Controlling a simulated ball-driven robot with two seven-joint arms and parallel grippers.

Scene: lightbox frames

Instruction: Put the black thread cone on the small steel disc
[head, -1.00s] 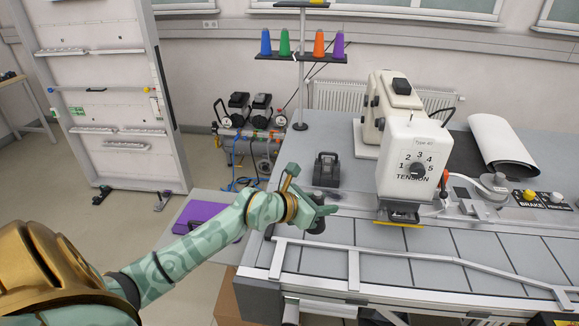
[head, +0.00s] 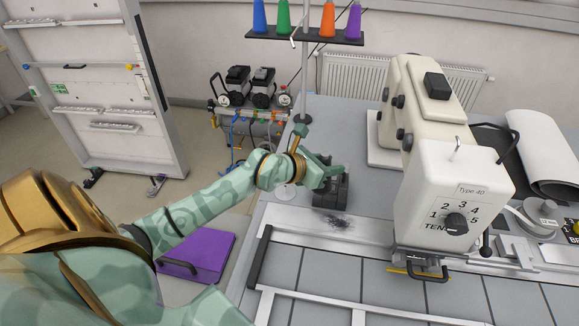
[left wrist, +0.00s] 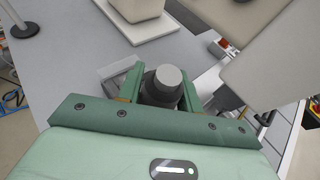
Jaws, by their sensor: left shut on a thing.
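My left gripper (head: 326,174) is shut on the black thread cone (left wrist: 161,88), which shows between the fingers in the left wrist view with its grey top facing the camera. In the head view the cone is hard to tell from the dark fingers and the black device behind them. My right gripper is not in view.
A black device (head: 331,193) stands close by the gripper. The white sewing machine (head: 450,190) stands to the right. A thread stand (head: 305,70) with coloured cones rises behind.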

